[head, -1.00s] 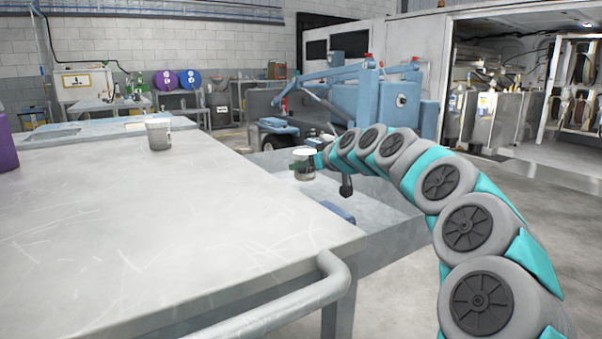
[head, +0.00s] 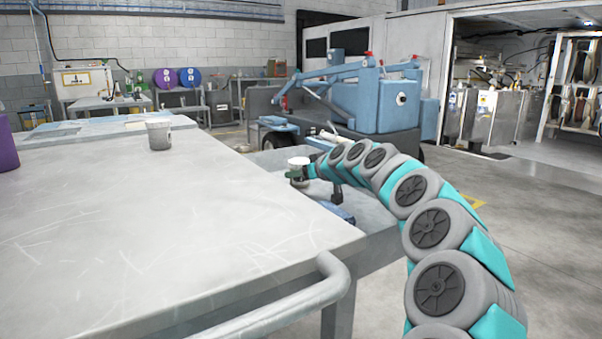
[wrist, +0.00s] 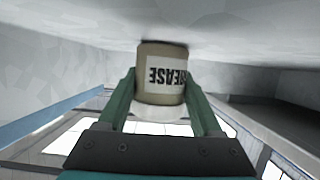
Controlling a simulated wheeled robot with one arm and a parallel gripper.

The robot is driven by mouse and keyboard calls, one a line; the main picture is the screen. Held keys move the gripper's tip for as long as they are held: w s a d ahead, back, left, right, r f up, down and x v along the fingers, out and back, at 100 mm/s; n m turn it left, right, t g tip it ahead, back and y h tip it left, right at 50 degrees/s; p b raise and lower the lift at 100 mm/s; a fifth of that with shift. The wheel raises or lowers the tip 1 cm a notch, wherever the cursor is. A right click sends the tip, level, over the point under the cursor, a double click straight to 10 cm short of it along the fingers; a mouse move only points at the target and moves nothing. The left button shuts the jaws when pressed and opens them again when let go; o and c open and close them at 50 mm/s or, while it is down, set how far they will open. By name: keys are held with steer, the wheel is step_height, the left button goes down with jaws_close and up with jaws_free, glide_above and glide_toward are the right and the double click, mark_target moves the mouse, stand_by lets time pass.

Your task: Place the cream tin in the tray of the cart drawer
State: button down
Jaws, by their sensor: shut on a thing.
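The cream tin (wrist: 161,85) has a white label with the letters "EASE" showing upside down in the wrist view. My gripper (wrist: 163,95) is shut on the tin, with one green finger on each side. In the head view the tin (head: 299,163) has a pale top and is held over the open cart drawer (head: 372,208), at the right edge of the cart top. My gripper (head: 300,174) is partly hidden there by the cart's edge. A blue item (head: 339,212) lies in the drawer. I cannot tell whether the tin touches the surface near it.
The cart top (head: 180,210) is mostly bare, with a grey-white cup (head: 158,134) at its far side and a purple container (head: 7,145) at the left edge. A curved handle (head: 290,308) sticks out at the front. A blue machine (head: 375,100) stands behind.

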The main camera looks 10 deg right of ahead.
steer(key=shift+f, duration=0.15)
steer(key=shift+c, duration=0.2)
jaws_free()
steer(key=shift+r, duration=0.25)
steer(key=v, duration=1.2)
steer(key=shift+b, duration=0.4)
